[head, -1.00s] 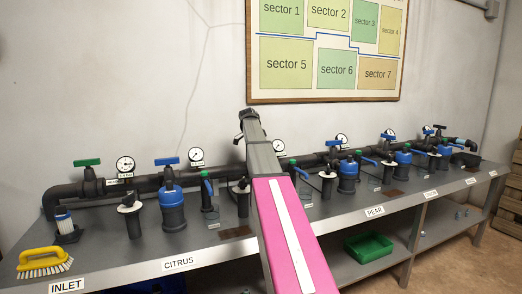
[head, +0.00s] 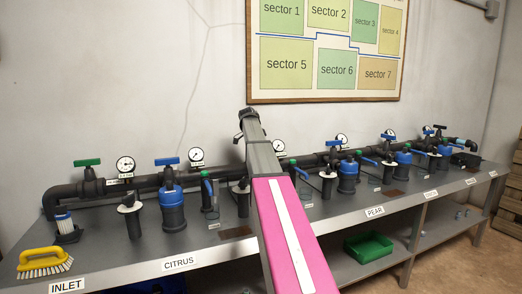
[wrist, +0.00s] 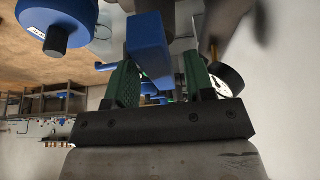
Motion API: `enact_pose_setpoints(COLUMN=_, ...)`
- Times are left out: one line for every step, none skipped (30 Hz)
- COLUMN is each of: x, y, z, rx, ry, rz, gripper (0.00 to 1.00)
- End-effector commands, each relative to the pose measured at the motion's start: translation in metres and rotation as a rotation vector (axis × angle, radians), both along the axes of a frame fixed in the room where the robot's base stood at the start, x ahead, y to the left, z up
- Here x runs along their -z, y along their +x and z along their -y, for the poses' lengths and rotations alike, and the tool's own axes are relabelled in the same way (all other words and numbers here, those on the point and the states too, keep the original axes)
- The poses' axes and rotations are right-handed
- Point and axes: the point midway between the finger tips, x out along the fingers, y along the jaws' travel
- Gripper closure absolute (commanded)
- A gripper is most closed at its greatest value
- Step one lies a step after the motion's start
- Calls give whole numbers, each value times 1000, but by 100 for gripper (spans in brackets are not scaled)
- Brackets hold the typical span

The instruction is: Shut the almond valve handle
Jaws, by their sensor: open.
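In the wrist view my gripper (wrist: 160,80) is open, with its two green-padded fingers apart. A blue handle bar (wrist: 149,48) reaches into the space between them, closer to the left finger; I cannot tell whether it touches. No readable label shows which valve this handle belongs to. In the head view several blue handles stand along the pipe, such as one by the citrus label (head: 167,161) and one farther right (head: 388,137). The labels beyond the pear one are too small to read, so I cannot pick out the almond handle there. My arm hides my gripper in that view.
A blue-capped body (wrist: 58,22) and a round gauge (wrist: 226,80) flank my fingers in the wrist view. The bench (head: 222,250) carries a yellow brush (head: 42,260) at the left. A green bin (head: 369,246) sits on the lower shelf.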

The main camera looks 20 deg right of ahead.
Motion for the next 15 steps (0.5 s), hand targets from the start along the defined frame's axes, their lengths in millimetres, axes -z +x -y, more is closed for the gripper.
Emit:
enact_pose_setpoints(x=-4, y=1, z=-2, rx=0, ry=0, rz=1, gripper=51)
enact_pose_setpoints(x=-7, y=1, z=-3, rx=-1, ry=0, rz=1, gripper=51)
enact_pose_setpoints(x=-13, y=1, z=-5, rx=-2, ry=-1, rz=1, gripper=51)
enact_pose_setpoints(x=-17, y=1, z=-7, rx=-2, ry=-1, rz=1, gripper=51)
enact_pose_setpoints(x=-22, y=1, z=-9, rx=-2, ry=-1, rz=2, gripper=51)
enact_pose_setpoints(x=-30, y=1, z=-12, rx=-1, ry=-1, rz=3, gripper=51)
enact_pose_setpoints(x=-35, y=1, z=-14, rx=-1, ry=0, rz=2, gripper=51)
enact_pose_setpoints(x=-40, y=1, z=-16, rx=-1, ry=-1, rz=2, gripper=51)
enact_pose_setpoints(x=-47, y=1, z=-19, rx=-1, ry=-1, rz=3, gripper=51)
enact_pose_setpoints(x=-53, y=1, z=-21, rx=-1, ry=-1, rz=3, gripper=51)
enact_pose_setpoints(x=-58, y=1, z=-24, rx=-1, ry=-1, rz=2, gripper=51)
enact_pose_setpoints(x=-65, y=1, z=-26, rx=-1, ry=-1, rz=2, gripper=51)
enact_pose_setpoints(x=-69, y=1, z=-28, rx=-1, ry=-1, rz=2, gripper=51)
enact_pose_setpoints(x=-73, y=1, z=-30, rx=-1, ry=-1, rz=2, gripper=51)
enact_pose_setpoints(x=-79, y=1, z=-33, rx=-1, ry=-1, rz=2, gripper=51)
